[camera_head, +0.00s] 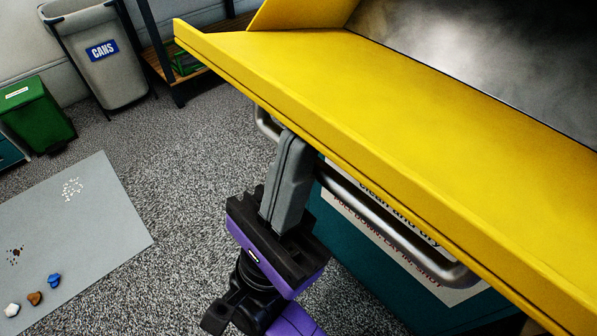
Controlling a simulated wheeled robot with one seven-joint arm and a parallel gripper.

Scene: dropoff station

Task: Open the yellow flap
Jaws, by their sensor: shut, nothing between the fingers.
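The yellow flap (330,110) fills the upper right of the head view and is tilted out, with a dark opening (480,50) and a greyish metal inner surface showing behind it. A grey bar handle (400,235) runs below the flap's front edge. My gripper (292,140) is shut, its grey fingers together, pointing up to the handle near its left end just under the flap's edge. Nothing shows between the fingers. The flap's edge hides part of the handle, and I cannot tell whether the fingers touch it.
A teal front with a printed label (385,232) lies below the flap. A grey CANS bin (105,75), a green bin (38,112) and a shelf (172,70) stand at the upper left. A grey mat (105,215) holds small scraps. The carpet between is clear.

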